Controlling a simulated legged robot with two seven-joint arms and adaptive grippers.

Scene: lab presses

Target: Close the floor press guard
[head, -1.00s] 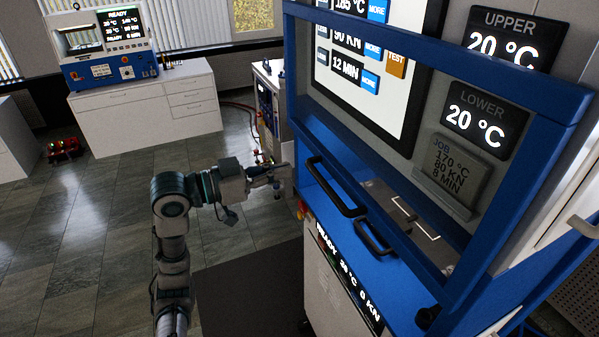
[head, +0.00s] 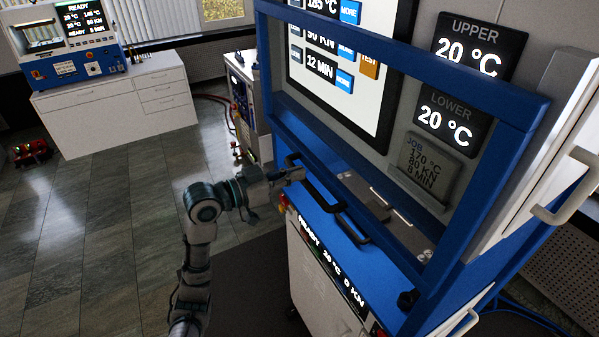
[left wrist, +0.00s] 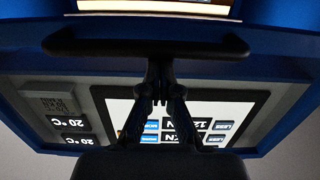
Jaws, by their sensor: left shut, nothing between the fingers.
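The floor press (head: 330,285) fills the right of the head view. Its guard is a blue frame (head: 400,62) around a window, through which the control screen and lower platen area show. A black bar handle (head: 322,199) is on the press front near the frame's lower edge. My left gripper (head: 298,173) is shut and empty, close against the far end of this handle in the head view. In the left wrist view, a black bar handle (left wrist: 205,48) crosses in front of the shut fingers (left wrist: 160,92). Contact is hard to tell. My right gripper is out of view.
A second black handle (head: 352,232) sits lower on the press front. A white side handle (head: 568,190) is at the right. A white cabinet (head: 110,112) with a bench press (head: 68,50) stands at the back left.

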